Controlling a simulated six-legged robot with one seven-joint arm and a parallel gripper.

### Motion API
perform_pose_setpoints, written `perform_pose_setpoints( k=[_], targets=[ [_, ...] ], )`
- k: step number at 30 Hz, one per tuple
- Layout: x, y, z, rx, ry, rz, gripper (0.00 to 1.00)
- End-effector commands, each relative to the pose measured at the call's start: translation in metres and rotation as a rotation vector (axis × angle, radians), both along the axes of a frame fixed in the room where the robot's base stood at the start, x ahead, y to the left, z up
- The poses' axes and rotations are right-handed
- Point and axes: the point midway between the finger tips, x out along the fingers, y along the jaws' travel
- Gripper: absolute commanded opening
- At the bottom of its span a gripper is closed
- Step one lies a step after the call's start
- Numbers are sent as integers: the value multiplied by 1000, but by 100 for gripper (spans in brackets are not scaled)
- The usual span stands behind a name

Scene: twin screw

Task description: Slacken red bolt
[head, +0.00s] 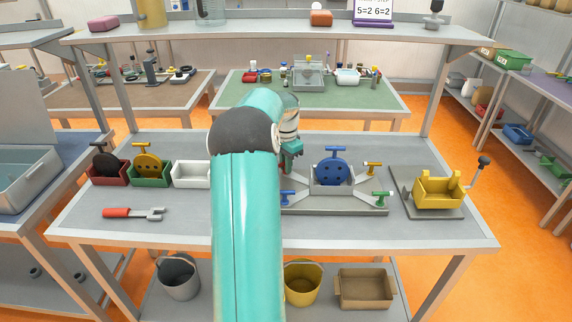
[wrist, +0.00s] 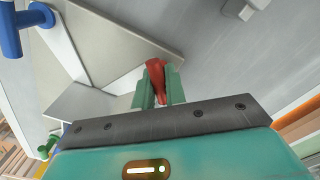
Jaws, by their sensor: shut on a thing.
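In the wrist view, my gripper (wrist: 160,88) has its two green fingers closed on a red piece, the red bolt (wrist: 155,72), which sticks out between them. A grey metal plate edge lies just beside the fingers. The fixture also carries a blue bolt (head: 287,197), a yellow bolt (head: 373,168) and a green bolt (head: 381,198). A blue disc with a T-handle (head: 333,172) stands in its middle box.
Left are a red bin (head: 108,180), a green bin (head: 150,180), a white bin (head: 190,175) and a red-handled wrench (head: 133,213). A yellow cradle with a crank (head: 438,192) stands right. The table's front strip is clear.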

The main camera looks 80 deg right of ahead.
Motion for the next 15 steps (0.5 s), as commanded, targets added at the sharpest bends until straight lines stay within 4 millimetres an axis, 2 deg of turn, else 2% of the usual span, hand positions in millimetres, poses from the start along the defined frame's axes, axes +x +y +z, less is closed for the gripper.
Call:
perform_pose_setpoints(
  k=[15],
  targets=[
    [0,0,1,-1,0,449,0]
  ],
)
